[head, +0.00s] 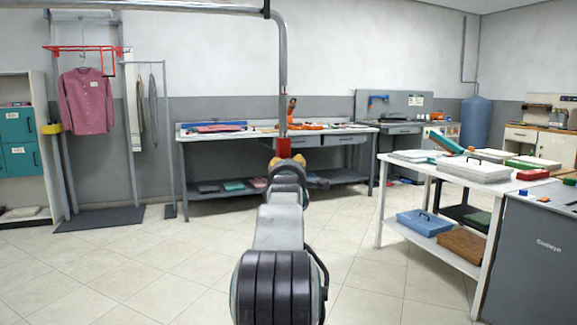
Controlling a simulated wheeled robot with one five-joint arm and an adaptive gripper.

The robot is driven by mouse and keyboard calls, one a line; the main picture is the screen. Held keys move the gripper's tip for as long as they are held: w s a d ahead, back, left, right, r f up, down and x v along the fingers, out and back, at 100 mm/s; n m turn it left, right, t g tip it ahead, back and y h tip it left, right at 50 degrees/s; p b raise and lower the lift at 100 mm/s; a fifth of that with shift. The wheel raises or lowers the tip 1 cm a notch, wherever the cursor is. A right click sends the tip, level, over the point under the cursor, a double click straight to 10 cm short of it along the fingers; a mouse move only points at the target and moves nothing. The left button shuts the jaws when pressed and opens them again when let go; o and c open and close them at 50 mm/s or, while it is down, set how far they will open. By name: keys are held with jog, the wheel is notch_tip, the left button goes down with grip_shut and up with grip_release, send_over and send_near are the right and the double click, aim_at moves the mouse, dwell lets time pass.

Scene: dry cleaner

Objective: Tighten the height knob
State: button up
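I cannot make out a height knob for certain. A grey pipe (283,70) comes in along the top, bends down in mid-picture, and has a red collar (284,147) at its lower end. The collar appears just beyond or above the end of my arm. My gripper (286,163) is at the far end of my outstretched arm, small and mostly hidden behind the arm's links; its fingers cannot be made out. At the left, a small yellow part (51,128) with a dark end sits at the post of a stand (62,165) with a red frame.
A pink shirt (86,100) hangs at the left. A long workbench (190,160) stands along the back wall. A white table (400,168) with cases and a grey cabinet (535,255) are at the right. Tiled floor is clear at the front left and between bench and table.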

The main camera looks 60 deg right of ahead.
jog(key=shift+r+m+y+p, duration=0.15)
jog(key=shift+m+y+p, duration=0.25)
jog(key=shift+m, duration=0.5)
jog(key=o, duration=1.2)
jog(key=v, duration=1.2)
